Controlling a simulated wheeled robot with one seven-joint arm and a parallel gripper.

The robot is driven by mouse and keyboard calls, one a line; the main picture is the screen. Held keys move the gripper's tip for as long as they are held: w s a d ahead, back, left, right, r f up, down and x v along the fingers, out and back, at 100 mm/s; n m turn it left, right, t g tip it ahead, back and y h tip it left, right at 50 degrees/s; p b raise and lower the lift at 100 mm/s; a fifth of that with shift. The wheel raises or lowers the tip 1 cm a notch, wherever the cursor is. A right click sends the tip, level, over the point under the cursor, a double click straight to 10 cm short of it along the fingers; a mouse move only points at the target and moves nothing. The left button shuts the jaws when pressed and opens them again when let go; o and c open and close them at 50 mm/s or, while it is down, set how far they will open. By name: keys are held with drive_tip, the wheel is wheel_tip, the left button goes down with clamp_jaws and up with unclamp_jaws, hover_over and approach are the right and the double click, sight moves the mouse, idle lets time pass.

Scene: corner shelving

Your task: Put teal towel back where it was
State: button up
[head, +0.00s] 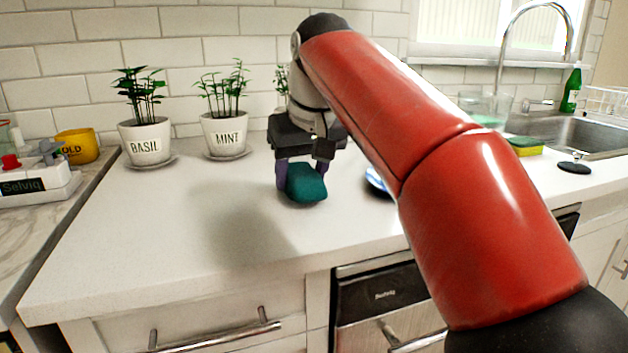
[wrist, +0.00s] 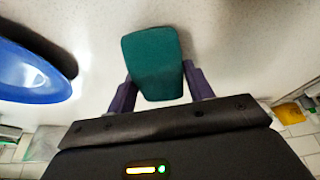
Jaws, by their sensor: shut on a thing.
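The teal towel (head: 307,183) is a small folded block between the fingers of my gripper (head: 301,178), over the white counter. In the wrist view the teal towel (wrist: 153,60) shows between the two purple fingers of my gripper (wrist: 158,88), which is shut on it. I cannot tell whether the towel's underside touches the counter.
Potted basil (head: 146,140) and mint (head: 226,132) stand along the back wall. A blue dish (wrist: 30,75) lies beside the towel, mostly hidden by my arm in the head view. The sink (head: 575,132) is at the right. The counter (head: 150,230) at front left is clear.

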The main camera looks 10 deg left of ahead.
drive_tip(key=shift+f, duration=0.15)
drive_tip(key=shift+f, duration=0.15)
drive_tip(key=shift+f, duration=0.1)
drive_tip(key=o, duration=0.9)
drive_tip(key=shift+b, duration=0.55)
drive_tip(key=p+v, duration=0.1)
drive_tip(key=v, duration=0.7)
drive_tip(key=shift+a, duration=0.1)
drive_tip(key=shift+s, duration=0.15)
